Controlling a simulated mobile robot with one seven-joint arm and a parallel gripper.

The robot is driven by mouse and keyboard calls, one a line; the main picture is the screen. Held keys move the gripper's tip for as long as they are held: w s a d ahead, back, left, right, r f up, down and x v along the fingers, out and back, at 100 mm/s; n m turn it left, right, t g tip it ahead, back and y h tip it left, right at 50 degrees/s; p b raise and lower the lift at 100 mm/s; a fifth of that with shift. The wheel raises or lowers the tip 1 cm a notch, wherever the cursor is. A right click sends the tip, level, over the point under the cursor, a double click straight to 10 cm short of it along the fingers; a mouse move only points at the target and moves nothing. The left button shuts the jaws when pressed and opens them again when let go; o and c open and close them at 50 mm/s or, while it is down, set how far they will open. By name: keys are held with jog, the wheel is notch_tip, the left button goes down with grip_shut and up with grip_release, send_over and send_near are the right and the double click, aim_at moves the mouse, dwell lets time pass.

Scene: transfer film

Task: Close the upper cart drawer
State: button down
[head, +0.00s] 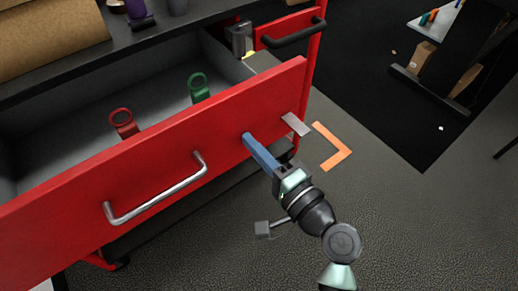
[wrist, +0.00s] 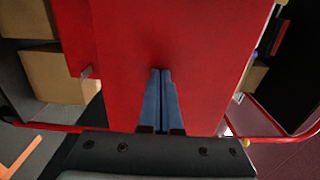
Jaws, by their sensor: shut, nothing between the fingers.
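The upper cart drawer (head: 240,117) is pulled open in the head view, its red front standing out from the cart. A silver bar handle (head: 158,196) is on the left half of that front. The drawer holds a red ring-shaped tool (head: 124,123) and a green one (head: 200,88). My gripper (head: 246,137) is shut and empty, its blue fingertips at the red front, right of the handle. In the wrist view the blue fingers (wrist: 160,72) lie together and point at the red panel (wrist: 120,45). I cannot tell whether they touch it.
The cart's dark top (head: 150,36) carries a brown roll (head: 50,38) and small items. An orange corner mark (head: 337,150) lies on the grey floor. The floor at the lower right is clear.

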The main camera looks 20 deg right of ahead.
aim_at(199, 86)
jog(key=b+x, duration=0.4)
jog(key=x, duration=1.8)
jog(key=shift+f+b, duration=0.15)
jog(key=shift+b, duration=0.15)
jog(key=shift+w, duration=0.15)
jog(key=shift+w+a+r, duration=0.1)
jog(key=shift+r, duration=0.25)
jog(key=shift+a, duration=0.1)
